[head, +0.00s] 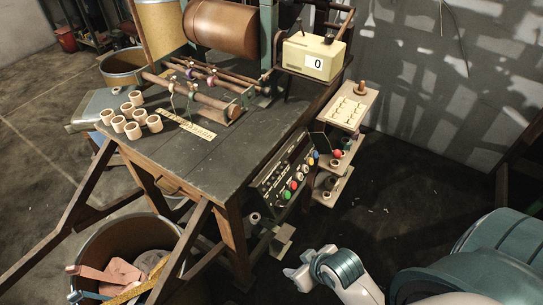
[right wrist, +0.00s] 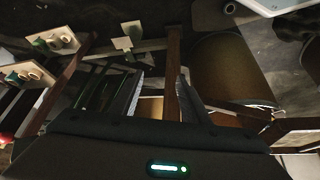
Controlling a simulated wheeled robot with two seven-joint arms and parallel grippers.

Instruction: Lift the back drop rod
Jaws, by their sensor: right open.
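Several brown rods (head: 208,78) lie across the winding frame at the far end of the dark table (head: 195,165), in front of a large brown roller (head: 220,27). I cannot tell for sure which one is the back drop rod. My right gripper (head: 293,268) is low in front of the table, right of its near leg, far from the rods. In the right wrist view its two fingers (right wrist: 160,88) are apart with nothing held between them. The rods cannot be made out in that view. My left gripper is not in view.
A control panel (head: 284,170) with coloured buttons hangs at the table's right edge, beside small shelves (head: 348,108). A counter box (head: 313,56) stands at the back. A waste bin (head: 125,245) is at lower left.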

